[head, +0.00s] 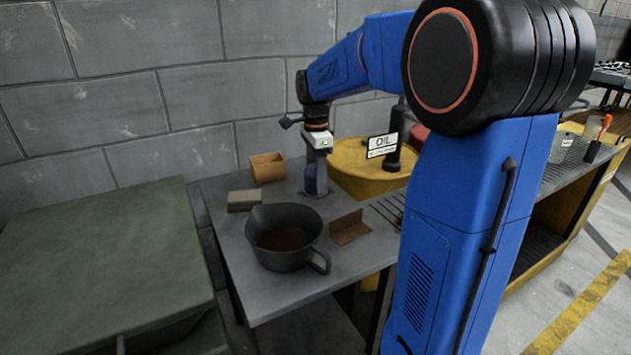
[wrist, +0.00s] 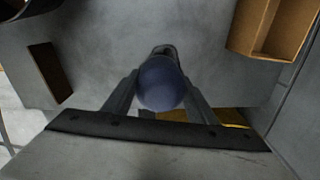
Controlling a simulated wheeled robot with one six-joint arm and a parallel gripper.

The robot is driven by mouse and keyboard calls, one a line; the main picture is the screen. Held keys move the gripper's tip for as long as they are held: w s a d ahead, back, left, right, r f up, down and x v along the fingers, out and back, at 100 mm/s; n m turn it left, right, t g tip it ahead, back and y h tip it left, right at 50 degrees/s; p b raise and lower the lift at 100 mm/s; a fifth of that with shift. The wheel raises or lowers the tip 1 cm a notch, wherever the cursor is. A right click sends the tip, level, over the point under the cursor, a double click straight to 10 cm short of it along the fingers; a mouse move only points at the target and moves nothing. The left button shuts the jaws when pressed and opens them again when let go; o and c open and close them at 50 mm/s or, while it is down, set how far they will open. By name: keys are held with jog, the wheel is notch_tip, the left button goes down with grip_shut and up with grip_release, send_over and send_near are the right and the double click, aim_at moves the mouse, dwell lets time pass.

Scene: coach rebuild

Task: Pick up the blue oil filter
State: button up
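The blue oil filter (wrist: 160,85) shows in the wrist view as a round blue end between my two fingers. My gripper (wrist: 160,92) has one finger close along each side of it. I see no clear gap, but I cannot tell whether the fingers press on it. In the head view the filter (head: 321,178) appears upright on the grey workbench (head: 278,300), below my gripper (head: 317,160), which comes down from above. The fingers and filter overlap there, so their contact is hidden.
A dark pan (head: 268,222) with brown contents stands in front of the filter. A brown angle piece (head: 349,228), a tan open box (head: 267,167) and a grey-brown block (head: 243,201) are nearby. A yellow drum (head: 350,165) with an OIL sign (head: 382,145) stands behind right, and a grey wall behind.

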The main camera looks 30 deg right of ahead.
jog(key=c, duration=0.5)
jog(key=shift+r, duration=0.1)
